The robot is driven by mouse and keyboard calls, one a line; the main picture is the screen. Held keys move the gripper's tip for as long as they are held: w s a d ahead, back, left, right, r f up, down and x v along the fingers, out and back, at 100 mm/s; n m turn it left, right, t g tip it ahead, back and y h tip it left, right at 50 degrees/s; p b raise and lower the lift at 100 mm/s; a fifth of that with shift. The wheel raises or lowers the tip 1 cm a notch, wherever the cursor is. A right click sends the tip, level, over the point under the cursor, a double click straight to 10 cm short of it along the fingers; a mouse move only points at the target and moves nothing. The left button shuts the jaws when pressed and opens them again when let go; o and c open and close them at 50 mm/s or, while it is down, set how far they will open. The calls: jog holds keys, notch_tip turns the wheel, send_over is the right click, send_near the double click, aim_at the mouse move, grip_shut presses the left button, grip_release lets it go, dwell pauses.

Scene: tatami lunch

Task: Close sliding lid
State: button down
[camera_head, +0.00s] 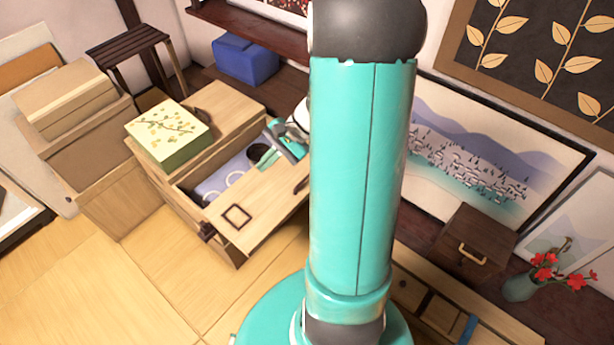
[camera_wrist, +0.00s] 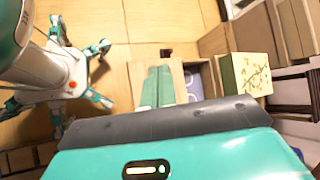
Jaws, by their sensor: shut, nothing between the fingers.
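A low wooden chest (camera_head: 216,125) stands left of my arm in the head view. Its pale sliding lid (camera_head: 262,202) is partly open and juts out past the chest toward the lower right. The lid has a dark square pull (camera_head: 237,216). The uncovered part shows a bluish lining (camera_head: 228,176) with white rings and a dark round item. My gripper (camera_head: 266,160) is over the opening by the lid's far edge; contact cannot be told. In the wrist view my gripper (camera_wrist: 158,72) is shut and empty, with the opening (camera_wrist: 195,84) to its right.
A green box with a floral top (camera_head: 168,131) sits on the chest. Cardboard-like boxes (camera_head: 70,100) stand at left, a dark stool (camera_head: 128,42) and a blue box (camera_head: 245,60) behind. A red-flowered vase (camera_head: 522,288) is at right. The floor (camera_head: 90,290) at front left is clear.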

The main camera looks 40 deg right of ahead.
jog(key=s+d+f+m+t, duration=0.1)
jog(key=d+f+m+t, duration=0.4)
jog(key=d+f+m, duration=0.35)
jog(key=m+t+h, duration=0.7)
jog(key=m, duration=0.5)
send_near(305, 180)
jog(key=x, duration=0.6)
jog(key=shift+w+f, duration=0.2)
jog(key=shift+w, duration=0.15)
jog(key=shift+n, duration=0.25)
jog(key=shift+w, duration=0.5)
jog(key=r+x, duration=0.1)
jog(key=x, duration=0.5)
jog(key=r+x, duration=0.1)
jog(key=x, duration=0.5)
jog(key=r+x, duration=0.1)
jog(key=x, duration=0.5)
jog(key=shift+w+a+r, duration=0.1)
jog(key=shift+w, duration=0.6)
jog(key=shift+w+a+r, duration=0.1)
jog(key=shift+w+r, duration=0.1)
jog(key=shift+w, duration=0.4)
